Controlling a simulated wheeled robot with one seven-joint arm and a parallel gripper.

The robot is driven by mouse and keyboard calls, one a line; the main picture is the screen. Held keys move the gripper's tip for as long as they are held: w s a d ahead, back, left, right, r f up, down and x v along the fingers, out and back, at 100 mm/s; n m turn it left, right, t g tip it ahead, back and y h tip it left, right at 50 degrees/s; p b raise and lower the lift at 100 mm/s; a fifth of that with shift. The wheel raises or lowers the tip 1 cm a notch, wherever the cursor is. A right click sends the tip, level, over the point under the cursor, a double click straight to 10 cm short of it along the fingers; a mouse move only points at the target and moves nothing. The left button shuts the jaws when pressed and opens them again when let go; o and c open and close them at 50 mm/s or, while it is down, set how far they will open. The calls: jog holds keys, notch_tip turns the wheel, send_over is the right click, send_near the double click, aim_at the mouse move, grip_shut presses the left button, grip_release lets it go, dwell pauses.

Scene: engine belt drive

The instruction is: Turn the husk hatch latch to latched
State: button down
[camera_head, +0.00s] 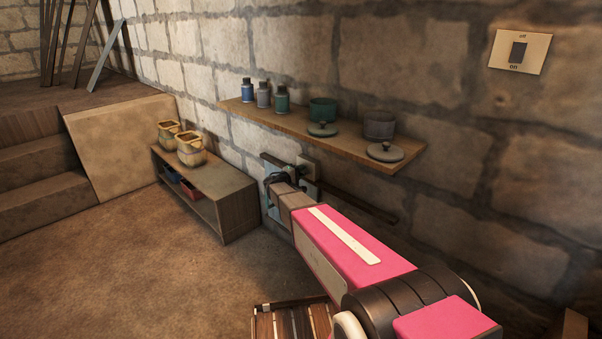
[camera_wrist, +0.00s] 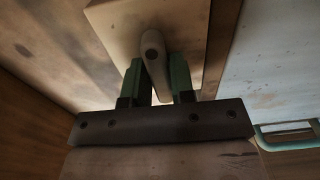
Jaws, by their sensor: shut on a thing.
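The latch is a dull metal lever (camera_wrist: 153,52) with a round pivot, mounted on a square tan plate (camera_wrist: 112,25) in the wrist view. My gripper (camera_wrist: 158,72) has its two green fingers on either side of the lever's lower part and is shut on it. The lever hangs nearly straight down in that view, tilted slightly. In the head view my gripper (camera_head: 273,180) reaches the wall just below the shelf. The lever is hidden there behind my gripper and arm. I see no marking of the latched position.
A pale panel (camera_wrist: 275,60) and part of a teal handle (camera_wrist: 285,128) lie right of the lever in the wrist view. A wall shelf (camera_head: 345,143) with bottles and pots runs above my arm. A low cabinet (camera_head: 240,210) with two baskets stands left. Floor is open at the front left.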

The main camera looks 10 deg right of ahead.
jog(key=shift+n, duration=0.3)
jog(key=n, duration=0.3)
jog(key=shift+n, duration=0.3)
jog(key=n, duration=0.4)
jog(key=shift+n, duration=0.3)
jog(key=n, duration=0.4)
jog(key=shift+n, duration=2.5)
jog(key=c, duration=1.1)
grip_release()
jog(key=shift+o, duration=0.2)
jog(key=shift+a, duration=0.1)
